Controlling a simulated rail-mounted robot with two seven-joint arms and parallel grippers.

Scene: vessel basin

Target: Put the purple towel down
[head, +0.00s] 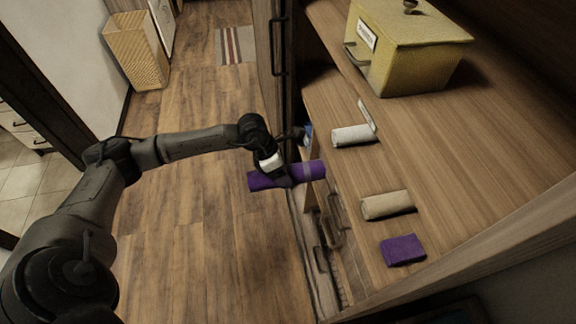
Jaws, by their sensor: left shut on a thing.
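A folded purple cloth (403,250) lies flat on the shelf, lower right. My right gripper is not in view.
A white roll (352,135), a small upright card (368,117) and a beige roll (387,205) are on the shelf. A yellow lidded box (415,55) stands at the back. Bare shelf lies between the two rolls. A woven basket (137,52) stands on the floor.

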